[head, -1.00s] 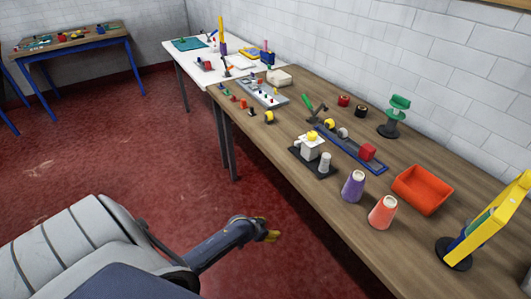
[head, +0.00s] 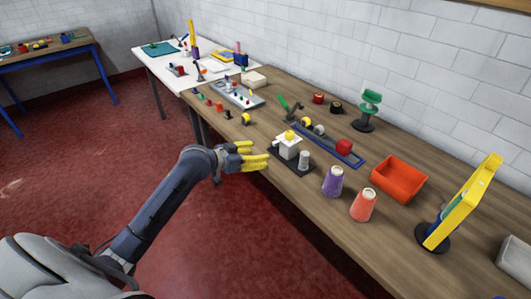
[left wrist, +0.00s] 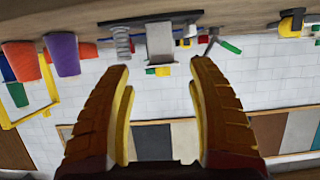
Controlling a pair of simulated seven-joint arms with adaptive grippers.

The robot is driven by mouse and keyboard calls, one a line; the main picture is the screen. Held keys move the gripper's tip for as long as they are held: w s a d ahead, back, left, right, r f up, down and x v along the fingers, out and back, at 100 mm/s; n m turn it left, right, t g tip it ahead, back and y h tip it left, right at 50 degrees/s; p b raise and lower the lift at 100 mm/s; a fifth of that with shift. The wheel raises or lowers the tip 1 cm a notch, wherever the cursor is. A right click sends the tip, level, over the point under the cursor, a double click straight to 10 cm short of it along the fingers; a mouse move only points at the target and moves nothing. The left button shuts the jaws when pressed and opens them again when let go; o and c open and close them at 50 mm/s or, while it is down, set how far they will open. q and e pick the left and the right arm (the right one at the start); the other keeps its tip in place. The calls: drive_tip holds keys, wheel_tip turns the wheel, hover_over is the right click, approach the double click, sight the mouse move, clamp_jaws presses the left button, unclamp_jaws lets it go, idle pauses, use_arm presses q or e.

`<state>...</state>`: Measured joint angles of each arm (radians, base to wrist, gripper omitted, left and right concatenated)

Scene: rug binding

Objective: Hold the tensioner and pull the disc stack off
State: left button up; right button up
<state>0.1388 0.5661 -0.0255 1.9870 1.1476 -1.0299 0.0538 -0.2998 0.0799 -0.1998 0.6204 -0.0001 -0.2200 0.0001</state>
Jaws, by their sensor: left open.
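A white block with a yellow top (head: 288,148), which looks like the tensioner, stands on a dark base plate (head: 276,160) near the front edge of the wooden bench. A grey-white upright cylinder (head: 304,160) stands beside it on the same plate. In the left wrist view, which looks upside down, this cylinder (left wrist: 122,42) is ribbed like stacked discs, next to the silvery block (left wrist: 160,42). My left gripper (head: 256,154) is open and empty, its yellow fingers pointing toward the block from the bench's front side. It appears apart from both. My right gripper is not in view.
Purple (head: 333,182) and orange (head: 363,205) cones stand right of the plate, with a red-orange bin (head: 399,179) beyond. A blue rail (head: 330,143) with a red block (head: 344,147) lies behind. A yellow frame (head: 466,203) stands far right. Floor in front is free.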

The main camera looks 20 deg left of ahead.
sight(283, 151)
use_arm(q)
drive_tip(key=x, duration=1.7)
drive_tip(key=shift+d+r, duration=0.1)
drive_tip(key=shift+c, duration=0.5)
drive_tip(key=c, duration=1)
drive_tip(key=o, duration=0.8)
drive_tip(key=shift+c, duration=0.2)
drive_tip(key=c, duration=0.6)
